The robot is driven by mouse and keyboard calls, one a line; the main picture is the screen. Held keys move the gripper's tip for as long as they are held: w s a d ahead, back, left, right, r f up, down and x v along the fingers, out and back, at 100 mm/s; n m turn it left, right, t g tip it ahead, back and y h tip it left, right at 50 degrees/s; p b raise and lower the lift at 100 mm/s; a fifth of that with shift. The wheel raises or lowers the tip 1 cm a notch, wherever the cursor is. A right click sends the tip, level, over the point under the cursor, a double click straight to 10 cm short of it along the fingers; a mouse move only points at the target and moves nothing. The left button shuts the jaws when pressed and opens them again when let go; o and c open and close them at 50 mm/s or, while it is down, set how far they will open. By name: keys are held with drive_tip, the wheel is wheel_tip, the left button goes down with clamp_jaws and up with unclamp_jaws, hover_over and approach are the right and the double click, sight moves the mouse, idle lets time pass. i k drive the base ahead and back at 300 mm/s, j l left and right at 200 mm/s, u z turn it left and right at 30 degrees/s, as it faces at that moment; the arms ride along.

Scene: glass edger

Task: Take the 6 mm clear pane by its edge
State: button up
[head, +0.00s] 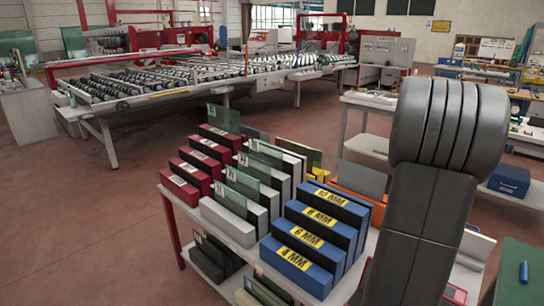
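A rack (172,212) stands in front of me with rows of red, white and blue slotted blocks. The blue blocks read 10 MM, 8 MM, 6 MM (307,237) and 4 MM from back to front. Several thin greenish clear panes stand upright among the white blocks (228,222), one of them a pane (243,185) near the front. The labels on the white blocks are too small to read, so I cannot tell which pane is the 6 mm one. My gripper is out of view; only my dark arm shows at the right, hiding part of the rack's right side.
A long roller machine (160,88) stands behind at the left. A white workbench (367,102) is behind the rack to the right, with a blue box (510,181) farther right. A green-topped surface (518,275) is at the lower right. The floor left of the rack is clear.

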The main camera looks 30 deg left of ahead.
sight(271, 154)
drive_tip(key=i+j, duration=0.15)
drive_tip(key=j, duration=0.3)
drive_tip(key=i+j, duration=0.15)
drive_tip(key=j, duration=0.35)
drive_tip(key=i+j, duration=0.15)
drive_tip(key=j, duration=0.3)
drive_tip(key=i+j, duration=0.15)
drive_tip(key=j, duration=0.35)
drive_tip(key=i+j+z, duration=0.1)
drive_tip(key=j, duration=0.35)
drive_tip(key=i+j, duration=0.2)
drive_tip(key=j, duration=0.25)
drive_tip(key=i+j, duration=0.1)
drive_tip(key=j, duration=0.4)
drive_tip(key=i+j, duration=0.15)
drive_tip(key=j, duration=0.35)
